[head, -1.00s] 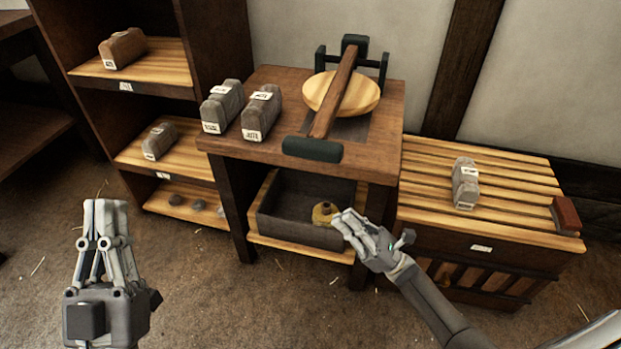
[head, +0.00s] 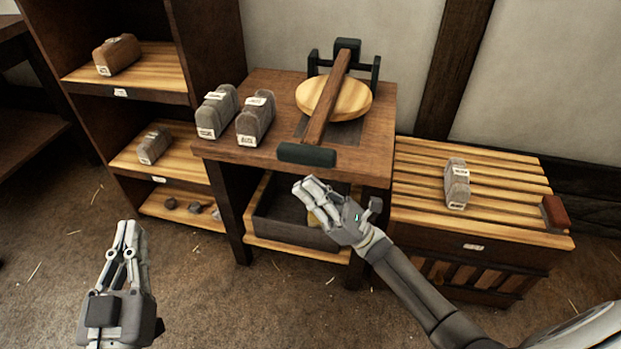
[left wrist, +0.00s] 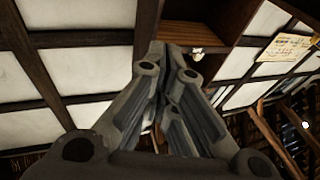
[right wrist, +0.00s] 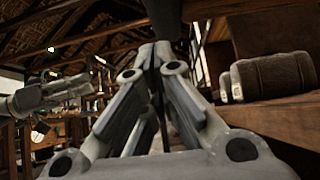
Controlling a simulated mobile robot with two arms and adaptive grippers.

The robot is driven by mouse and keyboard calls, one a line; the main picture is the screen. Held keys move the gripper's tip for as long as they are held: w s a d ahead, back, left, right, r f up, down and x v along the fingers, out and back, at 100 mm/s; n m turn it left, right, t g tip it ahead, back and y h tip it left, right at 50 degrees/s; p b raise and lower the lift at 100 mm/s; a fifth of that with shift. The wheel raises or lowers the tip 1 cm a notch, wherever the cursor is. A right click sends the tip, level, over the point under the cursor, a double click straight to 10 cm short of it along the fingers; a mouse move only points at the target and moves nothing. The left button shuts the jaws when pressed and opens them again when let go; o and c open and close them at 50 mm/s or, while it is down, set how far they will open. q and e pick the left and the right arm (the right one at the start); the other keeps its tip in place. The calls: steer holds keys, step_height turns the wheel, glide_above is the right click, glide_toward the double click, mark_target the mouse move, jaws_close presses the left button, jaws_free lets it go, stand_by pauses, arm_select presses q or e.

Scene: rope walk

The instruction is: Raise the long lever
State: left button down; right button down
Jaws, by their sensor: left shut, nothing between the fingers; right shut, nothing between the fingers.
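The long lever (head: 328,97) is a wooden bar on the small table, running from a black bracket (head: 347,53) at the back over a round wooden disc (head: 353,101). Its dark grip (head: 306,154) hangs out at the table's front edge. My right gripper (head: 303,186) is shut and empty, just below and in front of the grip, fingers pointing up. In the right wrist view a dark bar, probably the grip (right wrist: 165,16), stands just beyond the fingertips; I cannot tell whether they touch. My left gripper (head: 130,226) is shut and empty, low at the left, away from the table.
Two grey labelled weights (head: 217,112) (head: 256,118) stand left of the lever. A dark open box (head: 285,228) sits on the lower shelf, partly behind my right gripper. A slatted crate (head: 500,190) with another grey weight (head: 457,183) stands at right, a shelf unit (head: 215,60) at left.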

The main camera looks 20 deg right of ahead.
arm_select(q)
steer(key=shift+w+f+g, duration=0.1)
steer(key=shift+f+g, duration=0.5)
steer(key=shift+f, duration=0.25)
arm_select(e)
step_height(320, 180, up, 2)
steer(key=shift+r, duration=0.1)
